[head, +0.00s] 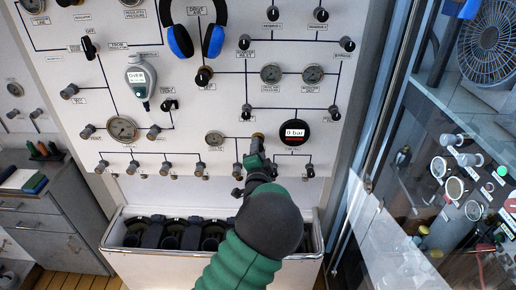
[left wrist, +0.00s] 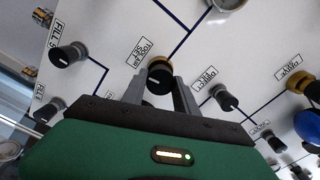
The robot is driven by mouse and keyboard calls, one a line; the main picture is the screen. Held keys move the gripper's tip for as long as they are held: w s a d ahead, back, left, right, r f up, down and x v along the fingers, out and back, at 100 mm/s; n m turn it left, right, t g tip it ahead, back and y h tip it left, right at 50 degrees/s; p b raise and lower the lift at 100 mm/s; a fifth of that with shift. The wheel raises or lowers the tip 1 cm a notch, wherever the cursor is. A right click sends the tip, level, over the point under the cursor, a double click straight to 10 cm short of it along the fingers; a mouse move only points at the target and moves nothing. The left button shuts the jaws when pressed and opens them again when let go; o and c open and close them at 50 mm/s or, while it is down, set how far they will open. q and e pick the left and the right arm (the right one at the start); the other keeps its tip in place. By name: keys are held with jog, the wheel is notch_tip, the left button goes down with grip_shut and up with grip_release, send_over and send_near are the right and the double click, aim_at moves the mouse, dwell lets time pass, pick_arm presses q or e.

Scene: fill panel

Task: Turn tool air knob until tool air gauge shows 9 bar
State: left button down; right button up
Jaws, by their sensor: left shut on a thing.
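The tool air knob (left wrist: 159,80) is a dark round knob with a white pointer line and a brass collar, beside a label reading "TOOL AIR SET". My left gripper (left wrist: 160,92) is shut on it, with one grey finger on each side. In the head view, my left gripper (head: 256,158) reaches the panel and largely hides the knob; its brass collar (head: 258,136) shows above. A round dark gauge (head: 294,133) with a digital display reading 0 bar is just right of the gripper. I take it as the tool air gauge; its label is too small to read. My right gripper is out of view.
Other knobs crowd the panel, including a FILL 5 knob (left wrist: 68,54) and a neighbouring knob (left wrist: 224,99). A small analog gauge (head: 214,140) is left of the gripper. Blue headphones (head: 181,40) hang higher up. A white bin (head: 130,256) stands below; a glass door is at right.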

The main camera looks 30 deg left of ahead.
pick_arm(q)
jog(key=shift+d+f+m, duration=0.1)
jog(key=shift+f+m, duration=0.05)
jog(key=shift+m, duration=1.15)
jog(key=shift+f+m, duration=0.1)
jog(key=shift+m, duration=0.2)
jog(key=c, duration=1.3)
grip_release()
jog(key=shift+o, duration=1.5)
jog(key=shift+w, duration=0.1)
